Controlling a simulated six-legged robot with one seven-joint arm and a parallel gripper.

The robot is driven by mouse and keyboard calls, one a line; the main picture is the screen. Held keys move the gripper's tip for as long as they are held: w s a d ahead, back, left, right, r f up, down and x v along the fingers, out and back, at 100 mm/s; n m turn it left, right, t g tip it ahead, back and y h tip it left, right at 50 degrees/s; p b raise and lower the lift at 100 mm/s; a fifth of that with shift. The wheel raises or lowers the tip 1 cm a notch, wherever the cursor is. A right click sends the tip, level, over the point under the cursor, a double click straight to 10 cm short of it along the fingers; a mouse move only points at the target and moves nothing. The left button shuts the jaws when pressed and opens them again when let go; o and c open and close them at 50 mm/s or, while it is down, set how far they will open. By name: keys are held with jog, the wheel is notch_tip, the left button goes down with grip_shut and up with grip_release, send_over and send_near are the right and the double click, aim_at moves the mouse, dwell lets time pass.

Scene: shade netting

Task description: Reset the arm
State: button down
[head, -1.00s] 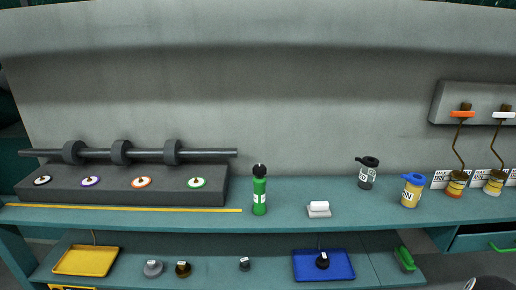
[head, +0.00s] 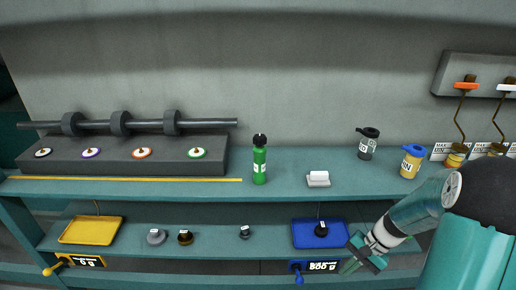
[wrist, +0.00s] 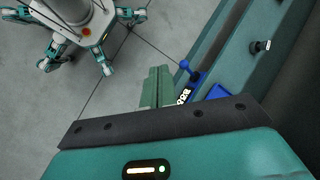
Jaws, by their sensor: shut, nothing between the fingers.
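My gripper (head: 350,267) is at the lower right of the head view, in front of the lower shelf's front edge and just below and right of the blue tray. Its fingers point down and to the left, together and empty. In the wrist view the closed greenish fingers (wrist: 157,86) stand beside the blue scale's knob and display, with nothing between them. My teal arm covers the right end of the shelves in the head view.
The blue tray (head: 299,237) holds a dark weight (head: 321,229). A yellow tray (head: 73,238) stands left. The upper shelf bears a green bottle (head: 259,163), a white block (head: 318,178), a grey jar (head: 368,146) and a yellow jar (head: 411,164).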

jog(key=s+a+r+n+t+h, duration=0.2)
jog(key=s+a+r, duration=0.1)
jog(key=r, duration=0.5)
jog(key=s+a+r+n+t+h, duration=0.2)
jog(key=s+r, duration=0.4)
jog(key=r, duration=0.3)
jog(key=s+a+r+n+t+h, duration=0.2)
jog(key=s+a+r+n, duration=0.2)
jog(key=r, duration=0.4)
jog(key=shift+s+a+r+t, duration=0.3)
jog(key=shift+s+a+r, duration=0.1)
jog(key=shift+s+a, duration=0.15)
